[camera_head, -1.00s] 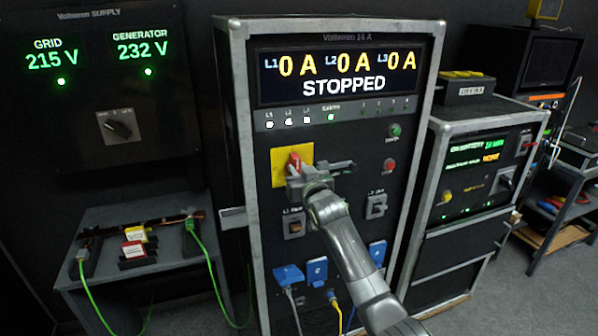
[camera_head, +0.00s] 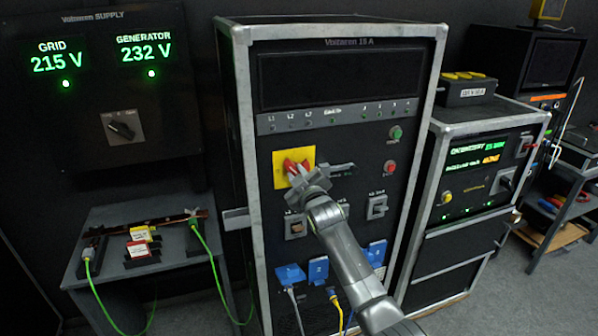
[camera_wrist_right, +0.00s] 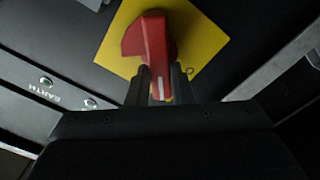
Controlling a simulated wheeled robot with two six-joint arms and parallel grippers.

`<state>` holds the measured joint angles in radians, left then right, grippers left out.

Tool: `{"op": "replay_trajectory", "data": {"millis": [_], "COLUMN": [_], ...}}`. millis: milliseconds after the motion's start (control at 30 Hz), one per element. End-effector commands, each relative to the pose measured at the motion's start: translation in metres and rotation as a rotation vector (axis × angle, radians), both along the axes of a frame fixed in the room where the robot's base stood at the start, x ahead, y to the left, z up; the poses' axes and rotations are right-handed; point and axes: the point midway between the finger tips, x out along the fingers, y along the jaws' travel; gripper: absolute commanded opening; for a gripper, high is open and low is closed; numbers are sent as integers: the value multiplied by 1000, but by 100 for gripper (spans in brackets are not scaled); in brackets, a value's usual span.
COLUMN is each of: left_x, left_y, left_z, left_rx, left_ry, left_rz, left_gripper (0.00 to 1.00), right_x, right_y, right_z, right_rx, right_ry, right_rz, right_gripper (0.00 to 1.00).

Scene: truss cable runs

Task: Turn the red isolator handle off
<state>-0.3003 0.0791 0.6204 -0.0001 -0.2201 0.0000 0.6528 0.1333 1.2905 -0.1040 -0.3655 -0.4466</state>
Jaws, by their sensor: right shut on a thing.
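The red isolator handle (camera_head: 293,167) sits on a yellow square plate (camera_head: 308,154) on the front of the tall black cabinet. My right gripper (camera_head: 300,177) is at the handle, tilted, and covers its lower part in the head view. In the right wrist view the red handle (camera_wrist_right: 150,42) shows in front of the yellow plate (camera_wrist_right: 200,40), with its white-marked end between the two fingers (camera_wrist_right: 158,85). The right gripper is shut on the handle. The cabinet's display (camera_head: 340,78) is dark. My left gripper is not in view.
Below the handle are breaker switches (camera_head: 377,206) and blue sockets (camera_head: 318,270) with cables hanging. Green and red buttons (camera_head: 390,167) are to the right. A side table (camera_head: 150,262) stands left, a lower cabinet (camera_head: 465,240) right.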

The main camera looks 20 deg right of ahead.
Motion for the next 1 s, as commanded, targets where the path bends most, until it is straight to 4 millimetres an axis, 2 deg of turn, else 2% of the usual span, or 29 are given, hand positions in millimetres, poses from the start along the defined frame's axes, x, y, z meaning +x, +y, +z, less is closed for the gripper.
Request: {"op": "replay_trajectory", "data": {"millis": [600,1000], "left_x": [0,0], "left_y": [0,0], "left_z": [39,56], "left_rx": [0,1], "left_ry": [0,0], "left_rz": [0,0], "left_gripper": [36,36], "right_x": [0,0], "right_y": [5,5], "right_z": [-4,-9], "right_rx": [-574,-819], "right_ry": [-17,-26], "right_rz": [2,1], "right_gripper": [0,0]}}
